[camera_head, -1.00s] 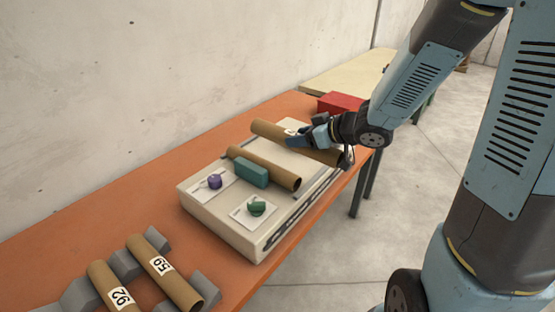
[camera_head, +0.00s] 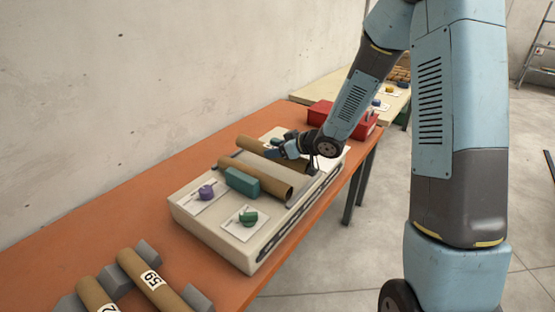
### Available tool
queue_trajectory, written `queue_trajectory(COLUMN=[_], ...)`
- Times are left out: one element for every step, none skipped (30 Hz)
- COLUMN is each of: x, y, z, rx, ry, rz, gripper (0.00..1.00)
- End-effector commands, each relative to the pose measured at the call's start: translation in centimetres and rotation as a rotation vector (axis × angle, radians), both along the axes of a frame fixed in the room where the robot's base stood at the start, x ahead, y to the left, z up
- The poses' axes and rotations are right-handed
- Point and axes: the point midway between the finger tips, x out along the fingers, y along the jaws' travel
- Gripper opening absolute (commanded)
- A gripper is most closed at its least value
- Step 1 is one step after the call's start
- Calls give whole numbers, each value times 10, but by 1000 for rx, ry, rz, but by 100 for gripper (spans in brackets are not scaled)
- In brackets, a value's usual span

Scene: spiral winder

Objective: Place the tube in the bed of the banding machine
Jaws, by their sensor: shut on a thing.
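The banding machine (camera_head: 186,225) is a low cream box on the orange table, with a purple knob (camera_head: 206,192), a green knob (camera_head: 248,218) and a teal block (camera_head: 242,181) on top. One brown cardboard tube (camera_head: 262,182) lies across it behind the teal block. A second brown tube (camera_head: 254,147) lies just behind and roughly parallel to the first. My gripper (camera_head: 284,148) is shut on this second tube near its middle, and hides part of it. I cannot tell whether the held tube touches the bed.
A red bin (camera_head: 322,113) stands behind the machine. A pale table (camera_head: 345,98) is farther back. The orange table (camera_head: 150,190) is bare along the wall.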

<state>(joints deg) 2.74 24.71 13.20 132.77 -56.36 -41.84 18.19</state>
Motion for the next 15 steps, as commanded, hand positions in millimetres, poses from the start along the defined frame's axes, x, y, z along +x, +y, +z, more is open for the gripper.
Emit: queue_trajectory(x=[3, 5, 6, 7, 8, 8, 9, 10, 11, 12, 14, 13, 13, 13, 13], y=[1, 1, 2, 2, 2, 2, 2, 2, 3, 3, 4, 4, 4, 4, 3], z=[-4, -6, -7, -8, -9, -10, -11, -12, -14, -16, -18, -24, -28, -32, -37], rx=[0, 0, -1, -1, -1, -1, -1, -1, 0, 0, 0, 0, 0, 1, 1], ry=[2, 0, -1, -1, -1, -1, -1, -1, 0, 1, 1, 3, 3, 4, 3], rz=[0, 1, 0, 0, 0, 0, 0, 0, 0, 0, 0, 0, 1, 0, 1], gripper=[3, 3, 3, 3, 3, 3, 3, 3, 3, 3, 3, 3, 3, 3, 3])
